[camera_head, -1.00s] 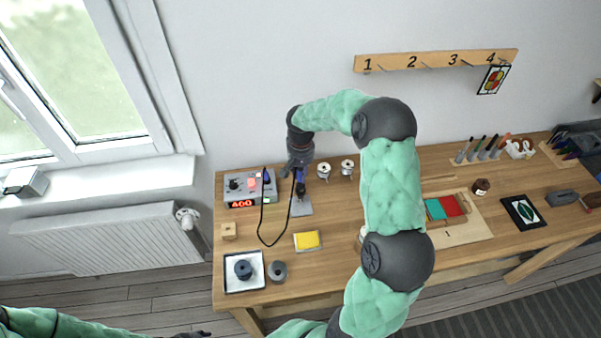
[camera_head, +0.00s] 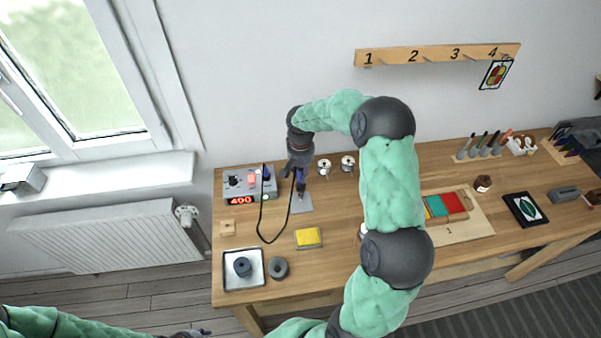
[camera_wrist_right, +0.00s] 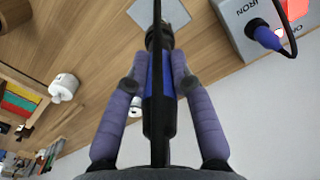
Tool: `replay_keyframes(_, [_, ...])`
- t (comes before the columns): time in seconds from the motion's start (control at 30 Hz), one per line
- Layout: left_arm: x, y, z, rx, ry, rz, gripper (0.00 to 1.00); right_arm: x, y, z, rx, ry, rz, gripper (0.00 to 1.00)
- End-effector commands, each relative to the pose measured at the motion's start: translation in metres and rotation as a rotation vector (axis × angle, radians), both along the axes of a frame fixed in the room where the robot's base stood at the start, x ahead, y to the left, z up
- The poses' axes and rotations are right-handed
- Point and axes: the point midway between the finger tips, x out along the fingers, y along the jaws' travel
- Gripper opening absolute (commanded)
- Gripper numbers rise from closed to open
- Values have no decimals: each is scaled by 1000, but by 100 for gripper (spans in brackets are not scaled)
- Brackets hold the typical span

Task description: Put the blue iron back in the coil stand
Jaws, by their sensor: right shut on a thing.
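The blue iron (camera_wrist_right: 166,88) is between the two fingers of my right gripper (camera_wrist_right: 160,72) in the right wrist view. The gripper is shut on its blue handle, and the black cord runs along the handle. In the head view my right gripper (camera_head: 299,168) is over the coil stand (camera_head: 303,208), a grey plate beside the soldering station. The iron points down there. The plate also shows in the right wrist view (camera_wrist_right: 172,12). The gripper and iron hide the coil, so I cannot tell whether the tip is inside it. My left gripper (camera_head: 197,333) is at the bottom edge, its opening unclear.
The soldering station (camera_head: 245,185) reads 400, left of the stand. The black cord (camera_head: 262,215) loops over the bench in front. A yellow sponge (camera_head: 308,238) lies nearer the front edge. Solder spools (camera_head: 324,167) stand right of the stand, close to my right arm.

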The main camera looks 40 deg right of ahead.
Motion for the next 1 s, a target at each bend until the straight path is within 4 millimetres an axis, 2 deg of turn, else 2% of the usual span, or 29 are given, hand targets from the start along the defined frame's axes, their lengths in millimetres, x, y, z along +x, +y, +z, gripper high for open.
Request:
replay_keyframes(0.33, [0, 0, -1, 0, 0, 0, 40, 0, 0, -2, 0, 0, 0, 0])
replay_keyframes(0.37, [0, 0, -1, 0, 0, 0, 40, 0, 0, -2, 0, 0, 0, 30])
replay_keyframes(0.43, [0, 0, -1, 0, 0, 0, 40, 0, 0, -2, 0, 0, 0, 49])
replay_keyframes(0.67, [0, 0, -1, 0, 0, 0, 40, 0, 0, -2, 0, 0, 0, 52])
replay_keyframes(0.7, [0, 0, -1, 0, 0, 0, 40, 0, 0, -2, 0, 0, 0, 54])
replay_keyframes(0.77, [0, 0, -1, 0, 0, 0, 40, 0, 0, -2, 0, 0, 0, 70])
replay_keyframes(0.8, [0, 0, -1, 0, 0, 0, 40, 0, 0, -2, 0, 0, 0, 75])
replay_keyframes(1.0, [0, 0, -1, 0, 0, 0, 40, 0, 0, -2, 0, 0, 0, 75])
